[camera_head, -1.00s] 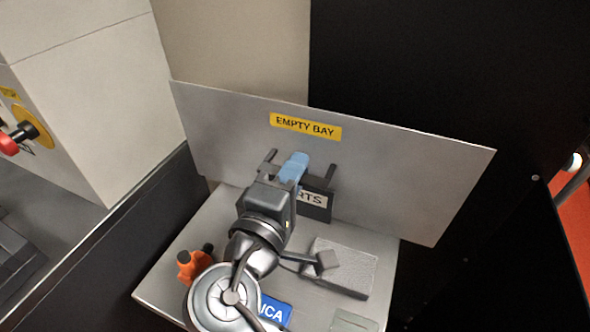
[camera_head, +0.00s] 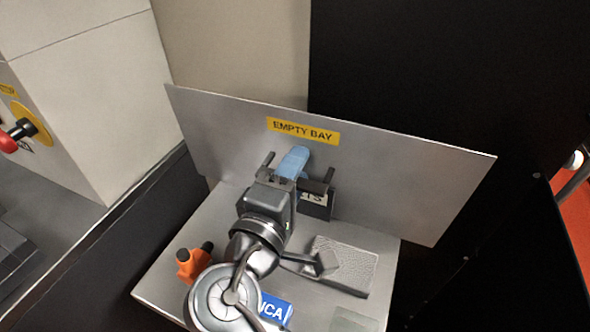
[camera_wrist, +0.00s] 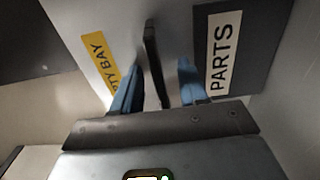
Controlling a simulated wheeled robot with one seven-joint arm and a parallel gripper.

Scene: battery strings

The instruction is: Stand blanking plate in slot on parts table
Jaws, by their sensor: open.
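The blanking plate (camera_head: 400,190) is a wide grey sheet with a yellow EMPTY BAY label (camera_head: 303,131). It stands on edge, slightly tilted in the picture, at the back of the parts table (camera_head: 220,212). A dark block with a PARTS label (camera_head: 318,203) is in front of its lower middle; the slot itself and the plate's seating are hidden there. My gripper (camera_head: 297,165) is in front of the plate. In the wrist view, its blue fingers (camera_wrist: 157,88) are open, one on each side of a black upright handle (camera_wrist: 152,55) on the plate, with gaps visible.
An orange tool (camera_head: 190,264) with black ends is at the table's left. A grey textured pad (camera_head: 352,268) lies at the right, and a blue label (camera_head: 275,308) is at the front. A pale cabinet (camera_head: 90,110) with a red knob stands left; a black wall is right.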

